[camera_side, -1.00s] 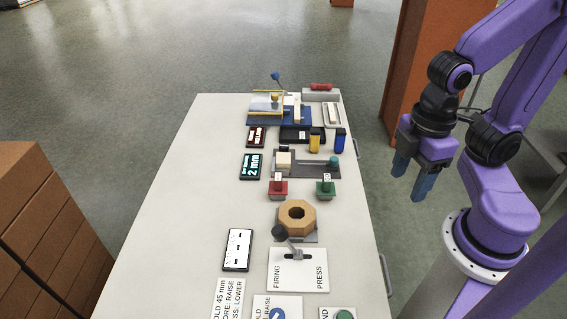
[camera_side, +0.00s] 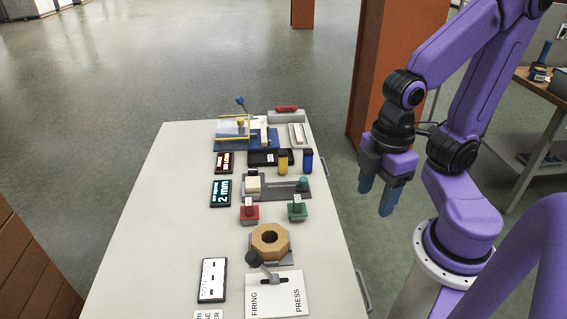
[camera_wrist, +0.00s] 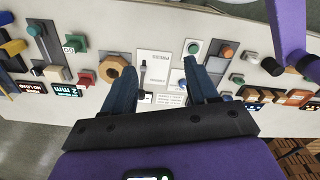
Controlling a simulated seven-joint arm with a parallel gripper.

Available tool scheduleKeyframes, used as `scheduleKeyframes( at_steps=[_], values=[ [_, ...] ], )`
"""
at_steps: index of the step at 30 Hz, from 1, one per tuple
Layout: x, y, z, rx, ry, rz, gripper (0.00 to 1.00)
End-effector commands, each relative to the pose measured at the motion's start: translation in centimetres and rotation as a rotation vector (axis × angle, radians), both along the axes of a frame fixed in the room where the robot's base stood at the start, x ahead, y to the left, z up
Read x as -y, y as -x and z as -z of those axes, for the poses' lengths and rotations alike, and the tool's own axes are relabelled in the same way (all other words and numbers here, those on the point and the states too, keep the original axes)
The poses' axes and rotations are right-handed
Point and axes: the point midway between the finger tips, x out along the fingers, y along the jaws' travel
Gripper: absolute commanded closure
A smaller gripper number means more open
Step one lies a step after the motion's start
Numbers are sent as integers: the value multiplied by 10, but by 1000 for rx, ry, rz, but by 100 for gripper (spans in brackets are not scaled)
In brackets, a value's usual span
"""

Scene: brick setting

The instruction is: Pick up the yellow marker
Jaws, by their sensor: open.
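The yellow marker (camera_side: 283,161) has a dark top and stands upright near the far right of the white bench, in the side view. A similar blue marker (camera_side: 308,160) stands just to its right. My gripper (camera_side: 376,196) hangs off the bench's right side, clear of the marker, with its two blue fingers pointing down. The fingers are apart with nothing between them, as the wrist view (camera_wrist: 156,75) also shows. I cannot tell the yellow marker surely in the wrist view.
Beside the markers lie a black tray (camera_side: 256,159) and a grey slide fixture (camera_side: 283,188). Red (camera_side: 249,213) and green (camera_side: 297,211) button blocks and a wooden octagonal ring (camera_side: 270,240) sit nearer. The bench's left side (camera_side: 150,220) is largely bare.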

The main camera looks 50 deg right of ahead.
Motion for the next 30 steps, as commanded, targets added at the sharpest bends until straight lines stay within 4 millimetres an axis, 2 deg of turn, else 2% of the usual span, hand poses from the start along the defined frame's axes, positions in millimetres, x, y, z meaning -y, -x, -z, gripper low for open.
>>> scheduleKeyframes(
  at_steps=[2, 10, 14, 17, 23, 26, 30],
  values=[
    [0, 0, 0, 0, 0, 0, 32],
    [0, -1, 0, 0, 0, -1, 32],
    [-5, -14, -1, 10, 0, -32, 32],
    [-13, -39, -1, 28, 5, -98, 32],
    [-21, -114, 1, 78, 28, -289, 32],
    [-17, -154, 4, 99, 49, -388, 32],
    [-2, -209, 12, 122, 85, -529, 32]
  ],
)
